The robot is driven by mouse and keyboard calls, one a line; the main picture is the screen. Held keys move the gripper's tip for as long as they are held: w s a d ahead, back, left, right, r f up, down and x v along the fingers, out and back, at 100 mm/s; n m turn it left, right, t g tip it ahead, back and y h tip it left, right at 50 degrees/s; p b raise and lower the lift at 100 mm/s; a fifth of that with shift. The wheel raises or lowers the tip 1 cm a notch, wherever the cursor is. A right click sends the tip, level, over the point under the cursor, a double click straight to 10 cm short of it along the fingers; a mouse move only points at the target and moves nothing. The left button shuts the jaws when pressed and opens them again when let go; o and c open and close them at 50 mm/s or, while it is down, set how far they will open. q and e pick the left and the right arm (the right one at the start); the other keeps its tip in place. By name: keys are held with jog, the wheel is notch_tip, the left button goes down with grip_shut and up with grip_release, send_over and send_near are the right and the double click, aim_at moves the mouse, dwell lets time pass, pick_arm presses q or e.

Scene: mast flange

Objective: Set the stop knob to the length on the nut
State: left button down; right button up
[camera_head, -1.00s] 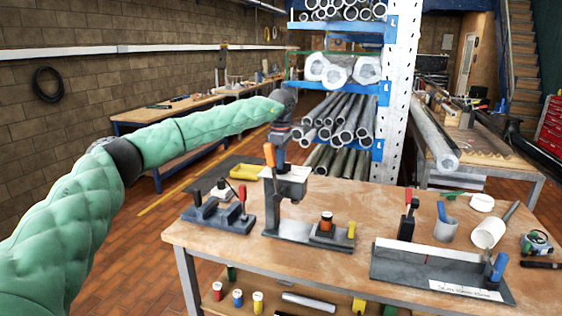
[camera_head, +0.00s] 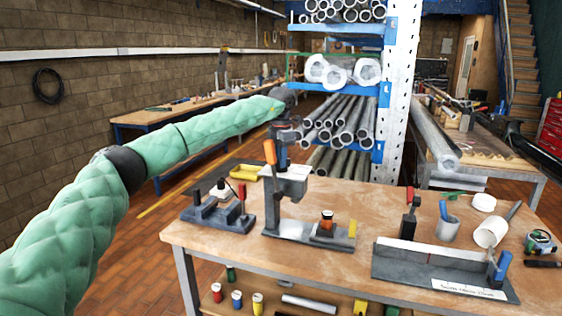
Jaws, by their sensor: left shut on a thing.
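My left arm reaches in from the left, and my left gripper (camera_head: 281,152) points down at the top of a grey press-like fixture (camera_head: 290,187) on the workbench. It is shut on what seems to be the stop knob at the top of that fixture; the knob is mostly hidden by the fingers. An orange handle (camera_head: 269,151) stands upright just left of the fingers. A small orange and dark round piece (camera_head: 326,218), perhaps the nut, sits on the fixture's base. Any marking on it is too small to read. My right gripper is not in view.
On the workbench (camera_head: 215,257), a black clamp block (camera_head: 215,216) stands left of the fixture. A grey angle stop with a label (camera_head: 466,289), cups (camera_head: 446,229) and a tape measure (camera_head: 540,242) lie to the right. A pipe rack (camera_head: 400,90) stands behind.

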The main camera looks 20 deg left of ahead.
pick_arm(q)
jog(key=n, duration=0.2)
jog(key=shift+n, duration=0.4)
jog(key=n+b, duration=0.1)
jog(key=n, duration=0.3)
jog(key=shift+n, duration=0.7)
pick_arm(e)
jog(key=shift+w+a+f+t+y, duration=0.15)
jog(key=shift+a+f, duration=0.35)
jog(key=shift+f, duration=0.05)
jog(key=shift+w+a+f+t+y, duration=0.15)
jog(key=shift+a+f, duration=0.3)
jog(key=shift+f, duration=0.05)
pick_arm(q)
jog(key=c, duration=1.4)
grip_release()
jog(key=shift+c, duration=0.2)
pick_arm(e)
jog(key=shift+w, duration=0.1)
pick_arm(q)
jog(key=shift+r, duration=0.15)
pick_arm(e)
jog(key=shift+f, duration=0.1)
